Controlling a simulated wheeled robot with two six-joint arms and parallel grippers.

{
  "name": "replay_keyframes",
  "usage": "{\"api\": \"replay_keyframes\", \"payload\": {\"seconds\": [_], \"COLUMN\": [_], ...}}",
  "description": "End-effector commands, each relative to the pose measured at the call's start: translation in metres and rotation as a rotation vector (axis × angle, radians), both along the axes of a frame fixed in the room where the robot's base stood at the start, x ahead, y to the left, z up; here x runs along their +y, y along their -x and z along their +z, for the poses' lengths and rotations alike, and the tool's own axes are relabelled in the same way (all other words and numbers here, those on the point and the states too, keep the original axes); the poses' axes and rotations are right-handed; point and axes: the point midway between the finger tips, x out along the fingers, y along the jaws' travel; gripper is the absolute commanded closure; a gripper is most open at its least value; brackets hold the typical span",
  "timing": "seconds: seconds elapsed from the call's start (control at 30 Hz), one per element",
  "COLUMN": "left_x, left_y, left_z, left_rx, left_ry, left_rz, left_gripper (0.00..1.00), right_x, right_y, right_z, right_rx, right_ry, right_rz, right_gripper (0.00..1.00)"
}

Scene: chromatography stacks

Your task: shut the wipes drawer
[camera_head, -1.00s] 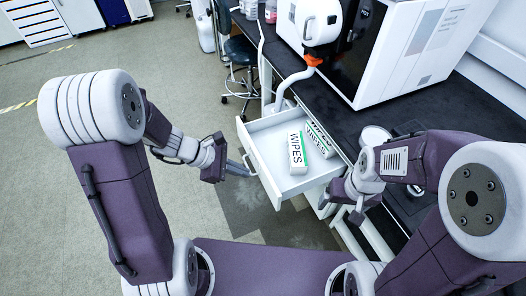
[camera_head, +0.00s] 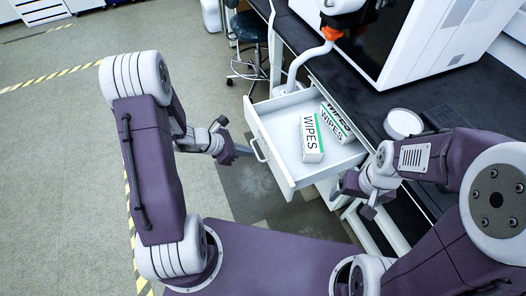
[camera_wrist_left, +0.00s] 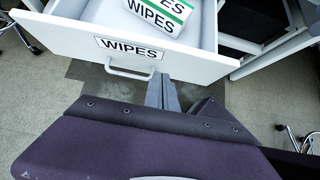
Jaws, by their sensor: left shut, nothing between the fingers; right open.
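The wipes drawer (camera_head: 284,166) stands open, pulled out from under the black bench. Two white-and-green wipes boxes lie in it, a nearer one (camera_head: 312,138) and one behind it (camera_head: 336,121). The drawer's front, labelled WIPES, also shows in the left wrist view (camera_wrist_left: 60,42), with its handle (camera_wrist_left: 130,72) below the label. My left gripper (camera_head: 244,151) is shut and empty, its tips close to the drawer's front beside the handle; I cannot tell whether they touch. My right gripper (camera_head: 353,198) is open and empty, to the right of the drawer, near the bench's front edge.
The black bench top (camera_head: 445,95) carries a large white instrument (camera_head: 430,45) and a round white container (camera_head: 403,123). A dark stool (camera_head: 250,27) stands beyond the drawer. The floor left of the drawer is clear.

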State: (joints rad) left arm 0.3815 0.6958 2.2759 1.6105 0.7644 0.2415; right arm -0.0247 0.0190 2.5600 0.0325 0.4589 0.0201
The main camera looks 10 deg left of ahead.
Motion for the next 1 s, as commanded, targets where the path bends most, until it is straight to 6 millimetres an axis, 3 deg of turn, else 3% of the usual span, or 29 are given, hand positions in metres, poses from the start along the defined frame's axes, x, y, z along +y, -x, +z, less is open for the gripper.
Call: {"api": "replay_keyframes", "payload": {"seconds": [0.1, 0.33, 1.0], "left_x": [-0.016, -0.042, -0.058], "left_y": [-0.009, -0.029, -0.039], "left_z": [-0.022, -0.018, -0.018], "left_rx": [0.003, -0.001, -0.002], "left_ry": [0.000, -0.001, -0.001], "left_rz": [-0.004, -0.003, -0.002], "left_gripper": [1.00, 1.00, 1.00], "right_x": [0.000, 0.000, 0.000], "right_y": [0.000, 0.000, 0.000], "right_z": [-0.011, -0.009, -0.011], "right_rx": [0.000, 0.000, 0.000], "right_ry": [0.000, 0.000, 0.000], "right_rz": [0.000, 0.000, 0.000], "right_gripper": [0.15, 0.15, 0.15]}}
